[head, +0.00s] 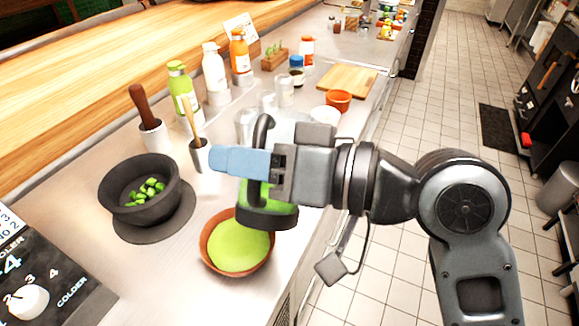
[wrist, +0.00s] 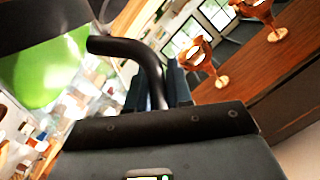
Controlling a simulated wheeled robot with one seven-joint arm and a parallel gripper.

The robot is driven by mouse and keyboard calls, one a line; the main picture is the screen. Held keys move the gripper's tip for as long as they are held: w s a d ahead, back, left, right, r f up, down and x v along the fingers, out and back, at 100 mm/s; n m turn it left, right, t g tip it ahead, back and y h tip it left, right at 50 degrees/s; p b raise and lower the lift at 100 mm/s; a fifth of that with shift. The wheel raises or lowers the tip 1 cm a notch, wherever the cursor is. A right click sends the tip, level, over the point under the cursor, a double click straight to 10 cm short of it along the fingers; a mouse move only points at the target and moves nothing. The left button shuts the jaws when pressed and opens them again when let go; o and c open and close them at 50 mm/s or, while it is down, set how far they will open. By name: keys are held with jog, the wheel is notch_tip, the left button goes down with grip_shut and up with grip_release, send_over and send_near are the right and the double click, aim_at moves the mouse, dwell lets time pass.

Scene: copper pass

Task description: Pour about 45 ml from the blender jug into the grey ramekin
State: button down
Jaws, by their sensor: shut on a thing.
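The blender jug (head: 257,196) has clear walls, a black handle (head: 262,132) and a dark base, with green contents low inside. My gripper (head: 262,163) is shut on its handle, and the jug looks roughly upright, beside the far right rim of a terracotta bowl; whether it touches the counter is unclear. In the wrist view the black handle (wrist: 130,50) passes between my fingers (wrist: 165,85), with green contents (wrist: 40,75) at upper left. I cannot make out a grey ramekin; my arm and the jug cover part of the counter.
The terracotta bowl (head: 210,254) holds green liquid. A dark mortar (head: 120,207) with green cubes stands left. Bottles (head: 213,72), glasses (head: 285,90), a white bowl (head: 325,113), an orange bowl (head: 338,98) and a cutting board (head: 345,78) stand behind. The counter's front edge runs under my arm.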

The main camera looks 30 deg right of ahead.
jog(key=shift+w+d+r+m+g+b, duration=0.2)
jog(key=shift+w+d+m+b, duration=0.25)
jog(key=shift+m+b, duration=0.35)
jog(key=shift+w+d+r+m+g+b, duration=0.1)
jog(key=shift+w+d+m+g+b, duration=0.3)
jog(key=shift+m+b, duration=0.4)
jog(key=shift+w, duration=0.1)
jog(key=shift+w+d+f+m+p, duration=0.1)
jog(key=shift+w+d+m+p, duration=0.3)
jog(key=shift+w+d+m, duration=0.4)
dwell(1.8)
jog(key=shift+s+a+y, duration=0.25)
jog(key=shift+a+y, duration=0.05)
jog(key=shift+a, duration=0.1)
jog(key=shift+s+a+r+n, duration=0.3)
jog(key=shift+s+a+n, duration=0.25)
jog(key=shift+s+n, duration=0.35)
jog(key=shift+a+n+p, duration=0.15)
jog(key=shift+n+p, duration=0.15)
jog(key=shift+p, duration=0.2)
jog(key=shift+s+a+f+n+t+h+p, duration=0.1)
jog(key=shift+s+a+n+t+h+p, duration=0.25)
jog(key=shift+n+p, duration=0.2)
jog(key=shift+s+a+f+n, duration=0.15)
jog(key=shift+s+f+n, duration=0.1)
jog(key=shift+n, duration=0.3)
